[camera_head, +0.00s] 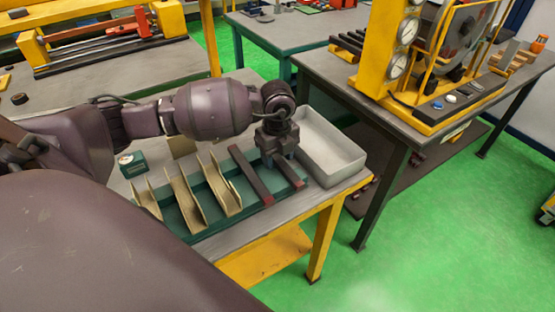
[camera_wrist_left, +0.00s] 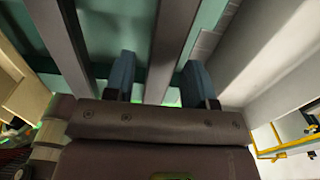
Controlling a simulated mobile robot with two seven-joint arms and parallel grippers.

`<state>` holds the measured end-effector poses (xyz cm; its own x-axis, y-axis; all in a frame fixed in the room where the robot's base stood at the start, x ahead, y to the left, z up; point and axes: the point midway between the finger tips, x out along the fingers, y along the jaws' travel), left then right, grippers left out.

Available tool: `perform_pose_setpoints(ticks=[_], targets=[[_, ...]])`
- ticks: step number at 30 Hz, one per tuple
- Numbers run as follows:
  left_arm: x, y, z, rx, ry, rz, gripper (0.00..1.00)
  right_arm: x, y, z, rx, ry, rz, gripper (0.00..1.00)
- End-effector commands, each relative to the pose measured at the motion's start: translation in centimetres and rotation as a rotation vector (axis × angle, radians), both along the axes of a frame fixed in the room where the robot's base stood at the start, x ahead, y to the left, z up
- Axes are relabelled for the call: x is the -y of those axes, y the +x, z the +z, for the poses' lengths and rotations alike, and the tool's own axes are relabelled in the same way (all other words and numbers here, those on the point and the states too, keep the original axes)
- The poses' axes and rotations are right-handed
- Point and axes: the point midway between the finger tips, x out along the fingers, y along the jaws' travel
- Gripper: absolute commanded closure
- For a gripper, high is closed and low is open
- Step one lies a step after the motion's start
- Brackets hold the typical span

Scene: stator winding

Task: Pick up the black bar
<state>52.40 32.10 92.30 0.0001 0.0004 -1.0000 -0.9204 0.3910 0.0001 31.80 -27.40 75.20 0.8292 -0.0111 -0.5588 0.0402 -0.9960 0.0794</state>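Two long dark bars lie side by side on a green tray (camera_head: 187,221) on the near table. One dark bar (camera_head: 250,175) lies left of my left gripper (camera_head: 277,160). The other dark bar (camera_head: 292,174) runs under the gripper, which hides part of it. In the left wrist view, this second bar (camera_wrist_left: 174,38) shows between the two blue-grey fingers of the left gripper (camera_wrist_left: 160,82), with gaps on both sides. The fingers are apart and empty. The first bar (camera_wrist_left: 62,45) is left of the fingers there. My right gripper is not in view.
A grey open bin (camera_head: 345,165) stands close to the right of the gripper. Several tan channel pieces (camera_head: 185,200) stand in the tray to the left. A small green box with a dial (camera_head: 131,164) is further left. A yellow gauge machine (camera_head: 395,60) stands on the right table.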

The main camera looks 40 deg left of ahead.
Motion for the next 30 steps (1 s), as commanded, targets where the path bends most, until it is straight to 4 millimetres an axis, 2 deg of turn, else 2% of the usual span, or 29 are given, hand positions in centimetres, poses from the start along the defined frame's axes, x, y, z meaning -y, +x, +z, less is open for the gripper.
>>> perform_pose_setpoints(ticks=[1, 9, 22, 26, 30], targets=[[0.0, 0.0, 0.0, 0.000, 0.000, 0.000, 0.57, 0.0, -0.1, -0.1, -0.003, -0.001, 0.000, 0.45], [0.0, 0.0, 0.0, 0.000, 0.000, 0.000, 0.99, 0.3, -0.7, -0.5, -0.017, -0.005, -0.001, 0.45], [0.0, 0.1, 0.5, 0.002, 0.000, 0.000, 1.00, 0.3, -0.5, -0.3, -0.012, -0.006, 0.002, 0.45], [0.0, 0.1, 2.0, 0.004, -0.001, 0.000, 1.00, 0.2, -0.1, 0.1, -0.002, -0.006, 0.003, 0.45], [0.0, 0.1, 4.9, 0.007, 0.000, 0.000, 1.00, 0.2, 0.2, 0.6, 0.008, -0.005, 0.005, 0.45]])
